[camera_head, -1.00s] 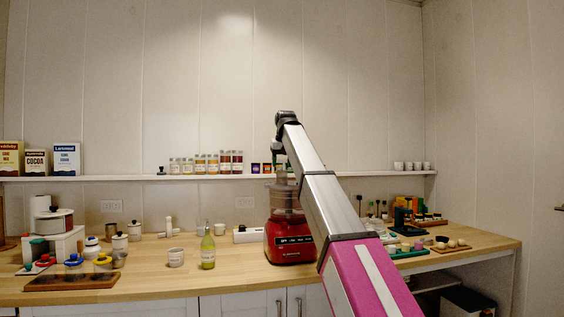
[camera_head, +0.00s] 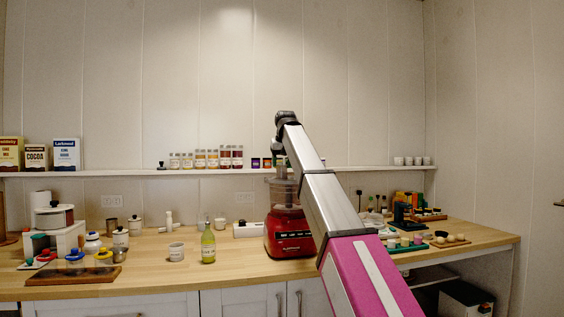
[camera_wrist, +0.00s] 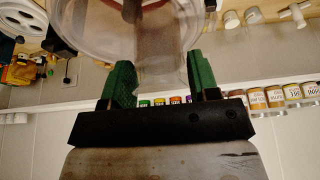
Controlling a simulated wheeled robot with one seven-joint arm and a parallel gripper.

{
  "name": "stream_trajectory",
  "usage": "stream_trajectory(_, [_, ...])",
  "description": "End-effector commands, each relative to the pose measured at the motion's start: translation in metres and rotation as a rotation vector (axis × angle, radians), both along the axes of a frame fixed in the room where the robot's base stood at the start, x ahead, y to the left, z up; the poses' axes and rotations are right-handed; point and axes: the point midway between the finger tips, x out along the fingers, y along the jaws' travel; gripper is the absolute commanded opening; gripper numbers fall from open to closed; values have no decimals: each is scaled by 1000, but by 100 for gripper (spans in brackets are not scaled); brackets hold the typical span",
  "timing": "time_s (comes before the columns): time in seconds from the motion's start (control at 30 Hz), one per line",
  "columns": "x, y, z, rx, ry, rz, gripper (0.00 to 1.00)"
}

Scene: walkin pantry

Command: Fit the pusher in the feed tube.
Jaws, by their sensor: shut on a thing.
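The red food processor (camera_head: 289,240) stands on the wooden counter, with its clear bowl (camera_head: 284,193) on top. A narrow feed tube (camera_head: 280,173) rises above the bowl lid, partly behind my arm. In the wrist view the round clear bowl and lid (camera_wrist: 90,35) fill the top middle. My gripper (camera_wrist: 163,82) has green fingers either side of a translucent greyish piece, seemingly the pusher (camera_wrist: 160,62), and is shut on it. The piece overlaps the lid in this view. I cannot tell whether its end is inside the tube or above it.
A wall shelf (camera_head: 120,173) with jars and boxes runs behind. A green tray (camera_head: 407,246) with small items lies to the right. The counter's front left of the processor is fairly clear.

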Motion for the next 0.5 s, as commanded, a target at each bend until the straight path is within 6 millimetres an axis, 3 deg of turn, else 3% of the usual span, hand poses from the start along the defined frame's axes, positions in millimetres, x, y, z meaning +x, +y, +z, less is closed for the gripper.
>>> stream_trajectory(0.5, [0, 0, -11, 0, -1, 0, 32])
